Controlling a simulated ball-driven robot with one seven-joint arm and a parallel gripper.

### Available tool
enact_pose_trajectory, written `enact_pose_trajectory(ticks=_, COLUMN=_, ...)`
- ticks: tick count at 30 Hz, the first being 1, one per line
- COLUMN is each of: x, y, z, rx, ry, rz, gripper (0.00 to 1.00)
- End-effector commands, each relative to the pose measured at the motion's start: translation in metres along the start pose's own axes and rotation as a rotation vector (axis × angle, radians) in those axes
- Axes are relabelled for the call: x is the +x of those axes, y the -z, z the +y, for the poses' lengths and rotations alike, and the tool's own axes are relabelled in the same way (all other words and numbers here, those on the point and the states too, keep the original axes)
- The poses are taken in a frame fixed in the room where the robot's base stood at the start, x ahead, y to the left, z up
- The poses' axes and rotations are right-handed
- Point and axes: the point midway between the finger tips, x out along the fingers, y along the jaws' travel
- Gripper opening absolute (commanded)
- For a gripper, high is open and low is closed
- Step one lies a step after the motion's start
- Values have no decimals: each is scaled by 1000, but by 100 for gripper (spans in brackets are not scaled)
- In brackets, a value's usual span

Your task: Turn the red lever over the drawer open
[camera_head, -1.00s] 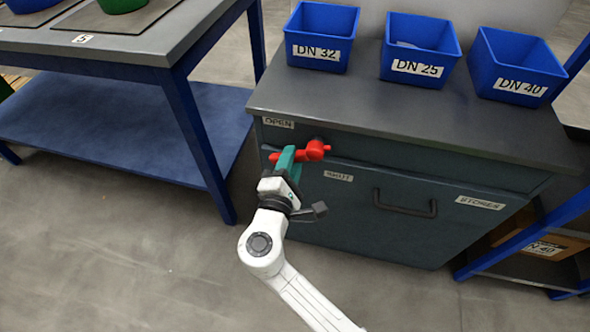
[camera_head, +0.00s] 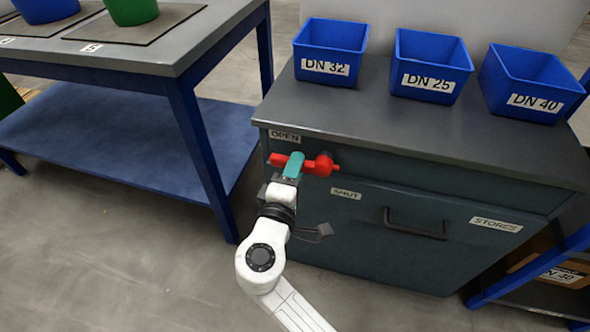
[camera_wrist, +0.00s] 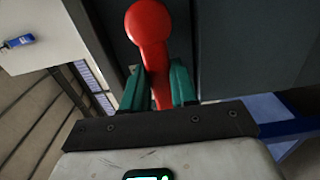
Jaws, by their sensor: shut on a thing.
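The red lever (camera_head: 323,167) is on the cabinet front, above the drawer (camera_head: 375,240). Its arm points left and slightly up from its round hub, below the OPEN label (camera_head: 285,136). The SHUT label (camera_head: 346,193) is below and right of the hub. My gripper (camera_head: 292,166) is shut on the lever's arm, left of the hub. In the wrist view the red lever (camera_wrist: 150,35) runs between the teal fingers of my gripper (camera_wrist: 160,85). The drawer looks closed, with a dark bar handle (camera_head: 415,224).
Blue bins marked DN 32 (camera_head: 330,47), DN 25 (camera_head: 431,66) and DN 40 (camera_head: 532,84) stand on the cabinet top (camera_head: 410,122). A blue-legged table (camera_head: 185,52) stands to the left. Grey floor between the table and cabinet is clear.

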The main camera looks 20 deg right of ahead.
Motion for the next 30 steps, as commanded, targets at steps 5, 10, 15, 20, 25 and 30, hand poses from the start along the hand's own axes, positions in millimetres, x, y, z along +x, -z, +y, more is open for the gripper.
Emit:
enact_pose_trajectory(ticks=5, x=0, y=-1, z=0, rx=7, ry=2, rz=-2, gripper=0)
enact_pose_trajectory(ticks=10, x=0, y=-1, z=0, rx=7, ry=2, rz=-2, gripper=34)
enact_pose_trajectory(ticks=15, x=0, y=0, z=0, rx=5, ry=1, rz=-1, gripper=51)
enact_pose_trajectory(ticks=20, x=0, y=0, z=0, rx=4, ry=1, rz=-1, gripper=53)
enact_pose_trajectory(ticks=25, x=-3, y=0, z=0, rx=3, ry=1, rz=0, gripper=53)
enact_pose_trajectory(ticks=30, x=-25, y=0, z=2, rx=2, ry=1, rz=2, gripper=53)
